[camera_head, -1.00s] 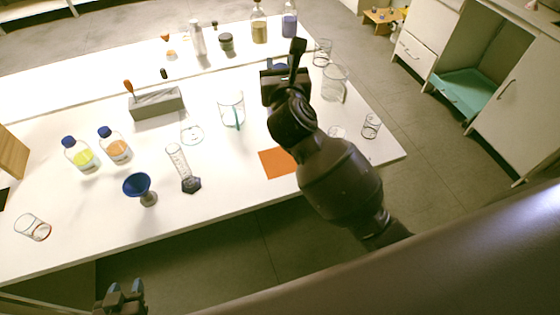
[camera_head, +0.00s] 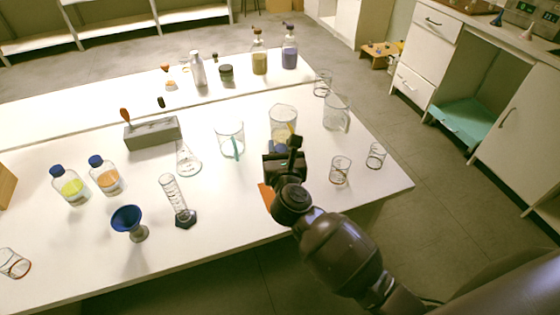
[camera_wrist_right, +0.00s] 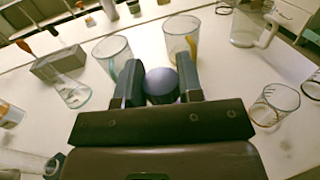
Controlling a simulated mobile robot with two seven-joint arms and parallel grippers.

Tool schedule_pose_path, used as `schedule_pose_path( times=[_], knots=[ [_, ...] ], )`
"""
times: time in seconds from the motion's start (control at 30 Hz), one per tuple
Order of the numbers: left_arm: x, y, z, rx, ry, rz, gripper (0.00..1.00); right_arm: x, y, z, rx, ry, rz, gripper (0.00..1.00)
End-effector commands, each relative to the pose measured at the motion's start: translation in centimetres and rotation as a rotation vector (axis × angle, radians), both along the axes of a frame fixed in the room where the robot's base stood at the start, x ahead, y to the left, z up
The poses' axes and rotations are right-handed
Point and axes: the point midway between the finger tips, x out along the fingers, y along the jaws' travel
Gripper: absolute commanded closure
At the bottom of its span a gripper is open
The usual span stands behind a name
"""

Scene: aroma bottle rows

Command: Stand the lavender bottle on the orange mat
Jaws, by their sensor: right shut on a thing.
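My right gripper (camera_head: 284,166) is over the table near its front edge, at the orange mat (camera_head: 265,196). The gripper and arm cover most of the mat; only a strip on the left shows. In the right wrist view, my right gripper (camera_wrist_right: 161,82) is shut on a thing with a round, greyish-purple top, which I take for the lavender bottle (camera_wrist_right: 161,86). Its lower part is hidden, so I cannot tell whether it touches the mat. In the head view the gripper hides it. My left gripper is out of view.
Beakers (camera_head: 283,122) (camera_head: 229,138) stand behind the gripper and small glasses (camera_head: 340,170) (camera_head: 375,156) to its right. A graduated cylinder (camera_head: 176,200) and blue funnel (camera_head: 128,222) are to the left. A bottle of purple liquid (camera_head: 289,50) stands at the back.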

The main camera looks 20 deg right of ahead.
Motion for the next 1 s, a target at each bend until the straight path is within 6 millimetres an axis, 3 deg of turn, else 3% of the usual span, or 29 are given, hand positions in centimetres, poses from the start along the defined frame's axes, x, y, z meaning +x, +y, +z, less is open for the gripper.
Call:
schedule_pose_path(
  times=[0.3, 0.57, 0.8, 0.83, 1.0],
  knots=[
    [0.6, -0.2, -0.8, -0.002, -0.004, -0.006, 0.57, 0.0, 0.0, -4.0, -0.002, 0.002, 0.0, 1.0],
    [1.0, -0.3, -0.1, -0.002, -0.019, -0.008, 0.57, 0.0, 0.0, -4.0, 0.0, -0.003, 0.001, 1.0],
    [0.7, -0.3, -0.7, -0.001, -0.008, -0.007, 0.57, 0.0, 0.0, -4.5, 0.0, -0.001, 0.001, 1.0],
    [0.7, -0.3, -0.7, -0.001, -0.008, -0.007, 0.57, 0.0, 0.0, -4.6, 0.0, 0.0, 0.0, 0.63],
    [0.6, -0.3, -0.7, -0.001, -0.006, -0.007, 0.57, 0.0, 0.0, -4.5, 0.0, -0.001, 0.0, 0.4]
  ],
)
